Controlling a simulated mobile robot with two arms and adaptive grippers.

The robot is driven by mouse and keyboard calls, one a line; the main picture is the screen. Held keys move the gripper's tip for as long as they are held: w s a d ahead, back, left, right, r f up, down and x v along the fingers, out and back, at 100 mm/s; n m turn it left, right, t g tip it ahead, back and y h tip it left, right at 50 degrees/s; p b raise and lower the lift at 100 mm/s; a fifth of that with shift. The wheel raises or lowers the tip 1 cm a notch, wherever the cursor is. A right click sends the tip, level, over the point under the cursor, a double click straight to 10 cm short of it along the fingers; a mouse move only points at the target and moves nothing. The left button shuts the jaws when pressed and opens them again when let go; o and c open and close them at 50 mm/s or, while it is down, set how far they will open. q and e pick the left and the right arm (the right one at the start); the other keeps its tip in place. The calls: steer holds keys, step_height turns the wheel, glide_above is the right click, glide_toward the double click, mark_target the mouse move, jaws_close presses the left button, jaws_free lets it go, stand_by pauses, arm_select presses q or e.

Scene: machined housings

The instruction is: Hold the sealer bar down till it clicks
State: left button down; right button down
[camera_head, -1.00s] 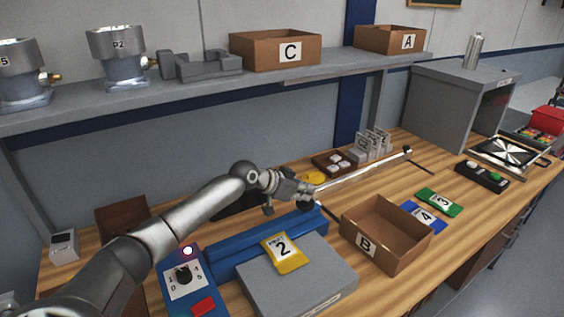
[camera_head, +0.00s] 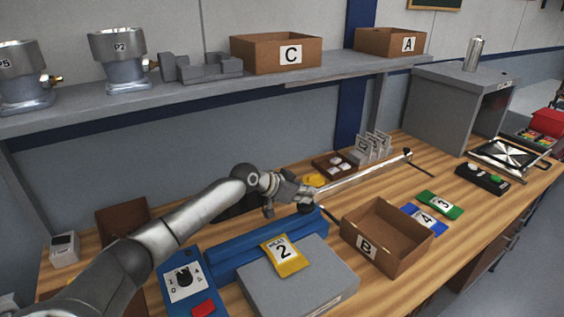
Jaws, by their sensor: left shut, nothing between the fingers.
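The blue sealer (camera_head: 230,257) stands on the bench with its long blue bar (camera_head: 262,240) low along its back. A yellow pouch marked 2 (camera_head: 285,262) lies against the bar, on the grey platform (camera_head: 300,287). The control panel with a dial (camera_head: 185,279) is at the sealer's left end; no lit lamp shows on it. My left gripper (camera_head: 308,197) is shut and empty, over a dark knob at the bar's right end. It looks pressed against the knob, but the contact is partly hidden. My right gripper is not in view.
An open carton B (camera_head: 387,236) stands just right of the sealer. Blue and green pouches (camera_head: 439,204) lie beyond. A shelf (camera_head: 200,98) with cartons and housings runs above the bench.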

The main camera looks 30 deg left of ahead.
arm_select(q)
steer(key=shift+s+f, duration=0.4)
steer(key=shift+f, duration=0.45)
steer(key=shift+s+a+r, duration=0.25)
steer(key=shift+r, duration=0.1)
steer(key=r+v, duration=0.1)
steer(key=v, duration=1)
steer(key=shift+w+r, duration=0.2)
steer(key=shift+r, duration=0.05)
